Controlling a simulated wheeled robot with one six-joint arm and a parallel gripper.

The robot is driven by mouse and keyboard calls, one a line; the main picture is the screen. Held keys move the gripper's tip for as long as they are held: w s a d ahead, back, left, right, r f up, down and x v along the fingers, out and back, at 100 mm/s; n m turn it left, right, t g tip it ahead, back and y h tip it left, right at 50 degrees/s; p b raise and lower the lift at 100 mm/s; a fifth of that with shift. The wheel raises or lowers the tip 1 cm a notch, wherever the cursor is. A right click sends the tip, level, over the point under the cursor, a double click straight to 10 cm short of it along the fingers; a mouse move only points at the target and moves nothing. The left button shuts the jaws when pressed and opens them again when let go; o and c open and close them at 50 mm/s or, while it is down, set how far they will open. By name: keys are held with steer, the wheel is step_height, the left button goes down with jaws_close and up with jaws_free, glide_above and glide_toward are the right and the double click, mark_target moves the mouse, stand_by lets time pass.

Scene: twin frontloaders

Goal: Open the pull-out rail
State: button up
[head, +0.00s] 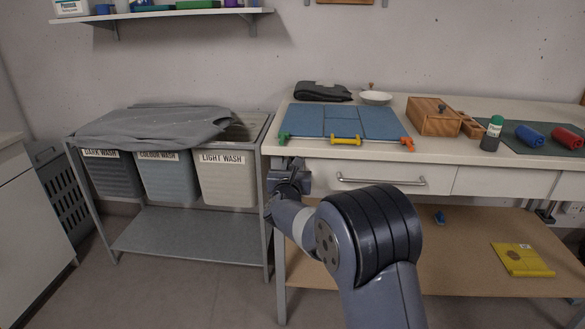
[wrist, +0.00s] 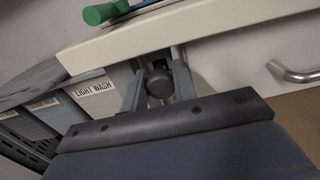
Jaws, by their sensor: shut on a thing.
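The pull-out rail shows only its dark round knob (wrist: 160,86), just under the worktop edge at the table's left end. My gripper (wrist: 159,74) has one finger on each side of this knob and is shut on it. In the head view my gripper (head: 287,176) is at the table's front left corner, left of the drawer, and it hides the knob. The rail behind the knob is hidden, so I cannot tell how far out it sits.
A drawer with a bar handle (head: 380,181) is right of my gripper. A laundry rack with a light wash bin (head: 227,181) stands close on the left. A blue folding board (head: 345,121) with green, yellow and orange parts lies above on the worktop (head: 450,154). Floor in front is clear.

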jaws_close()
steer(key=s+b, duration=1.2)
steer(key=s, duration=1.5)
steer(key=shift+a, duration=0.45)
steer(key=shift+s, duration=0.1)
steer(key=o, duration=0.6)
jaws_free()
steer(key=shift+o, duration=0.2)
steer(key=s+p, duration=0.1)
steer(key=s, duration=0.9)
steer(key=shift+s+a, duration=0.15)
steer(key=shift+s, duration=0.25)
